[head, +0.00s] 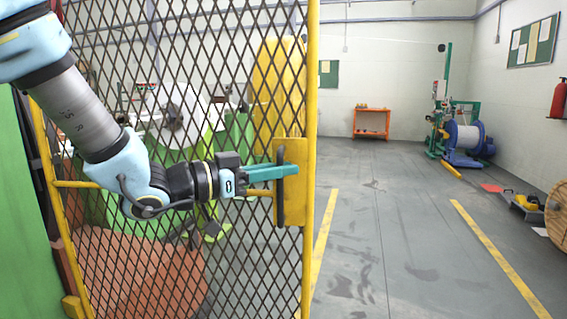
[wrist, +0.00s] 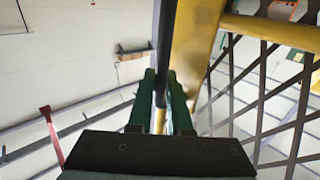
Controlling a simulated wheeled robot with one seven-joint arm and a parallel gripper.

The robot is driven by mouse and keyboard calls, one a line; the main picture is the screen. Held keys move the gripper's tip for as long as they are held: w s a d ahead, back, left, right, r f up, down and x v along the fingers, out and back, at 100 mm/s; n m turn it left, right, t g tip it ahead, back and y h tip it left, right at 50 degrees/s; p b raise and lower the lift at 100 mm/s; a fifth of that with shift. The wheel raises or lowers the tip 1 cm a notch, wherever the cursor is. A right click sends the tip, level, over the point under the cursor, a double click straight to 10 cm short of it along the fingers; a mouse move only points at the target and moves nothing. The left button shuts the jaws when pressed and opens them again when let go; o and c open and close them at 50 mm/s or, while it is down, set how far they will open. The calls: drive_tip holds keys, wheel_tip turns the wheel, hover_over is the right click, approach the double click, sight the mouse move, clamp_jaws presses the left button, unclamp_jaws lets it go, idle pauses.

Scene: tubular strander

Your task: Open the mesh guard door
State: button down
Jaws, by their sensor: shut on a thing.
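The mesh guard door (head: 225,130) fills the left half of the head view, with a yellow frame and dark diamond mesh. Its yellow plate (head: 296,205) carries a dark upright bar handle (head: 280,212) near the frame's right edge. My gripper (head: 287,172) has its green fingers shut on the handle at about mid height. In the wrist view the handle (wrist: 166,35) runs down between the two green fingers (wrist: 164,98), beside the yellow plate (wrist: 192,40). The fingers hide part of the handle. Whether the door stands ajar, I cannot tell.
Behind the mesh are green and yellow machine parts and a reddish-brown round thing (head: 140,265). Open grey floor (head: 385,230) with yellow lines lies right of the door. A blue machine with a reel (head: 465,138), an orange stand (head: 371,122) and a wooden reel (head: 555,215) stand farther off.

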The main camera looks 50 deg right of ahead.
drive_tip(key=shift+s+a, duration=0.1)
drive_tip(key=shift+a, duration=0.1)
drive_tip(key=c, duration=1.1)
unclamp_jaws()
drive_tip(key=b+v, duration=0.1)
drive_tip(key=v, duration=0.9)
drive_tip(key=shift+a, duration=0.4)
drive_tip(key=shift+w, duration=0.2)
